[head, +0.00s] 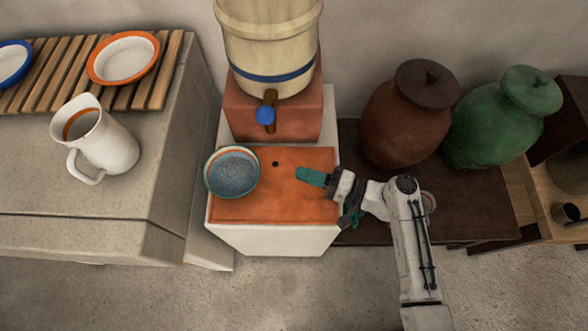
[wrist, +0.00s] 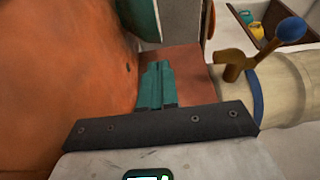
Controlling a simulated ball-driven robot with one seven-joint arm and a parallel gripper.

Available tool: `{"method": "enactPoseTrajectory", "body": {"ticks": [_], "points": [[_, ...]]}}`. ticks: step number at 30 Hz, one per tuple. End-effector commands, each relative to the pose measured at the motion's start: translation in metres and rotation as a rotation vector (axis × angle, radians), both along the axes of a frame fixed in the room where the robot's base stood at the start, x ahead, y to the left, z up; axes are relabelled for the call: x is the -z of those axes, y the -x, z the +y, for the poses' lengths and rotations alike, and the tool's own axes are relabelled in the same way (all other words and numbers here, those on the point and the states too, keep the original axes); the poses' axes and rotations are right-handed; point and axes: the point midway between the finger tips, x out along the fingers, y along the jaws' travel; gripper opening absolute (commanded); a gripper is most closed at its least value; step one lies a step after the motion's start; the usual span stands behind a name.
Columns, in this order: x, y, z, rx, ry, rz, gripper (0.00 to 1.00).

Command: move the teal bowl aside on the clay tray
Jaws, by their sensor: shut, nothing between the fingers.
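The teal bowl (head: 232,172) stands upright on the left part of the clay tray (head: 290,205), its inside speckled grey-blue. Part of a teal side, which looks like the bowl (wrist: 138,18), shows at the top of the wrist view. My gripper (head: 300,174) is over the right half of the tray, fingers pointing left toward the bowl, with a clear gap between them. In the wrist view its teal fingers (wrist: 155,72) are together and empty. I cannot tell their exact height above the tray.
A cream water crock (head: 268,45) with a blue-handled tap (head: 265,115) stands on a clay block behind the tray. A white pitcher (head: 107,140) is on the left counter. A brown jar (head: 408,120) and a green jar (head: 500,120) stand to the right.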

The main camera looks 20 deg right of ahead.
Motion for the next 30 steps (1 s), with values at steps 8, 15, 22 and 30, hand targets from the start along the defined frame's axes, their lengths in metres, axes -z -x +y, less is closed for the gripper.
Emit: {"method": "enactPoseTrajectory", "body": {"ticks": [8, 15, 22, 30], "points": [[0.001, 0.024, -0.033, 0.001, 0.001, -0.001, 0.0], [0.0, 0.03, -0.04, -0.001, 0.0, 0.0, 0.0], [0.0, 0.03, -0.04, -0.001, 0.0, 0.0, 0.05], [0.0, 0.03, -0.039, -0.001, 0.001, 0.0, 0.31]]}}
